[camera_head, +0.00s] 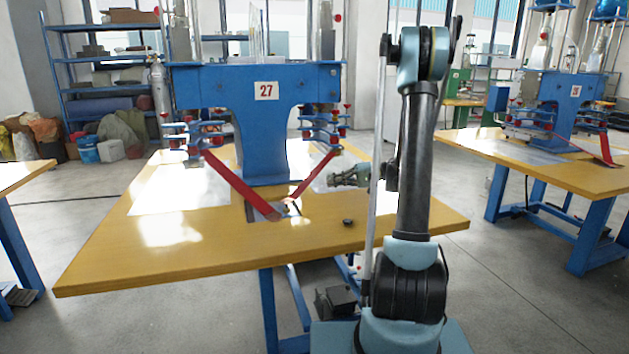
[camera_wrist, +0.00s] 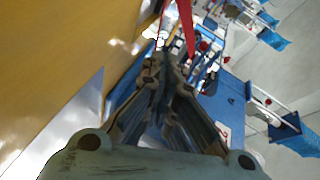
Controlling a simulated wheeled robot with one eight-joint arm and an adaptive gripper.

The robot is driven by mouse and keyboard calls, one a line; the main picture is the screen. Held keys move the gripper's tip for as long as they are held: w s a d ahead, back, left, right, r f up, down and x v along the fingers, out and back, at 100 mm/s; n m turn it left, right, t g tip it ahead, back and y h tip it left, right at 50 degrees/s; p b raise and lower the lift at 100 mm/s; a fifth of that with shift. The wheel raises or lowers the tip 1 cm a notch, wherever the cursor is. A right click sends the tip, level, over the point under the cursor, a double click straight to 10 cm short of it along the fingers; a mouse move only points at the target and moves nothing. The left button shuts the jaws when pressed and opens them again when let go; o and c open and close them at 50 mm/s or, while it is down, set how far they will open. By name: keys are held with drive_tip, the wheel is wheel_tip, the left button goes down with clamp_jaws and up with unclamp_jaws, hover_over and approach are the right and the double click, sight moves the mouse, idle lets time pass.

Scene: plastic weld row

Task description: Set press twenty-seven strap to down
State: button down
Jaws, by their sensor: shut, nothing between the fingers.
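The blue press marked 27 (camera_head: 262,130) stands on a yellow-topped table (camera_head: 110,255). Two red straps angle down from its sides: the left strap (camera_head: 238,186) and the right strap (camera_head: 313,174). Their low ends come close together near the table top in front of the press. My gripper (camera_head: 335,180) is shut and empty, to the right of the right strap's lower part. In the wrist view my gripper's fingertips (camera_wrist: 162,66) are together, and a red strap (camera_wrist: 187,28) shows just beyond them. I cannot tell whether they touch it.
A small black object (camera_head: 347,222) lies on the table's right front. Another blue press (camera_head: 558,103) stands on a yellow table (camera_head: 545,172) at the right. Blue shelves (camera_head: 105,100) and heaped bags (camera_head: 125,128) are at the back left. Grey floor is free between the tables.

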drive_tip(key=s+h, duration=0.3)
drive_tip(key=s, duration=0.5)
drive_tip(key=s+d+m+h, duration=0.1)
drive_tip(key=s+h, duration=0.2)
drive_tip(key=s, duration=0.5)
drive_tip(key=s+d+h, duration=0.1)
drive_tip(key=s+h, duration=0.2)
drive_tip(key=s, duration=0.5)
drive_tip(key=shift+s, duration=0.15)
drive_tip(key=s+d+f+h, duration=0.2)
drive_tip(key=s+d+h, duration=0.15)
drive_tip(key=s, duration=0.35)
wheel_tip(320, 180, up, 16)
drive_tip(key=m+t+h, duration=0.1)
drive_tip(key=m+h, duration=0.4)
drive_tip(key=m, duration=0.2)
hover_over(307, 181)
drive_tip(key=s+a, duration=0.3)
drive_tip(key=s, duration=0.2)
drive_tip(key=x, duration=1.4)
drive_tip(key=shift+w+a, duration=0.2)
drive_tip(key=shift+w, duration=0.1)
